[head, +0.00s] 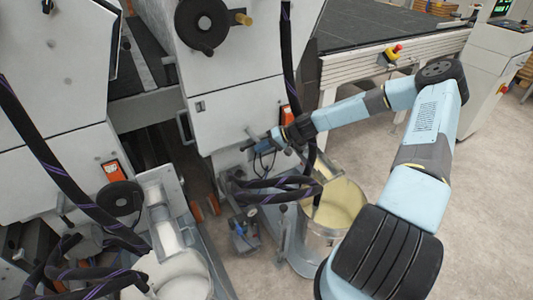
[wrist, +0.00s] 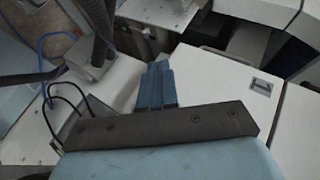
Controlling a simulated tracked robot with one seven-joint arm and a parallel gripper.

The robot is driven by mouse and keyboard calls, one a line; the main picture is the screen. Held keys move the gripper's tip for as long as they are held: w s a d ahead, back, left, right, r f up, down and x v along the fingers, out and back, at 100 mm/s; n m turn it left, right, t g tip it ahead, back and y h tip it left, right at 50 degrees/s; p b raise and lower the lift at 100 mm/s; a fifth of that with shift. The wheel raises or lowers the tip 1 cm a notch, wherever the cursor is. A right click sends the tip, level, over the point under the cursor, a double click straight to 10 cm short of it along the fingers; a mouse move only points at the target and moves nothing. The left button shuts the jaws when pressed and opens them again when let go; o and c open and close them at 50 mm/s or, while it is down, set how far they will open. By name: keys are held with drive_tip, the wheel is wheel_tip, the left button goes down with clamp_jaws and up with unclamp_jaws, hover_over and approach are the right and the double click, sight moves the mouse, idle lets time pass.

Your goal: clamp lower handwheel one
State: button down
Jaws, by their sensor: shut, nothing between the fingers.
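A black round handwheel (head: 120,198) sits low on the left machine in the head view, beside a white bracket. A larger black handwheel (head: 201,24) with a yellow knob is high on the middle machine. I cannot tell which of these, if either, is lower handwheel one. My gripper (head: 246,147) is in front of the middle machine's lower white panel, well right of the low handwheel and apart from it. In the wrist view its blue fingers (wrist: 157,85) are together and empty. No handwheel shows clearly in the wrist view.
Black hoses (head: 270,188) loop below my gripper. A metal bucket (head: 340,205) of yellowish liquid stands under my arm, and a pale bucket (head: 180,275) is at the lower left. A conveyor table (head: 390,58) with a red button is behind. Open floor lies at the right.

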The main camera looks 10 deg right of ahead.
drive_tip(key=s+r, duration=0.3)
drive_tip(key=s, duration=0.3)
drive_tip(key=shift+s+d, duration=0.35)
drive_tip(key=shift+d, duration=0.1)
drive_tip(key=shift+s, duration=0.1)
drive_tip(key=s+d+r+h, duration=0.3)
drive_tip(key=s+r+h, duration=0.1)
drive_tip(key=r, duration=0.4)
drive_tip(key=s+d+r+n+h, duration=0.1)
drive_tip(key=s+d+r+h, duration=0.15)
drive_tip(key=s+r, duration=0.4)
drive_tip(key=s+d+r+h, duration=0.2)
drive_tip(key=r+h, duration=0.3)
drive_tip(key=r, duration=0.4)
drive_tip(key=s+d+r+m+t, duration=0.2)
drive_tip(key=s+r+t, duration=0.1)
drive_tip(key=s+r, duration=1.4)
drive_tip(key=shift+s, duration=0.65)
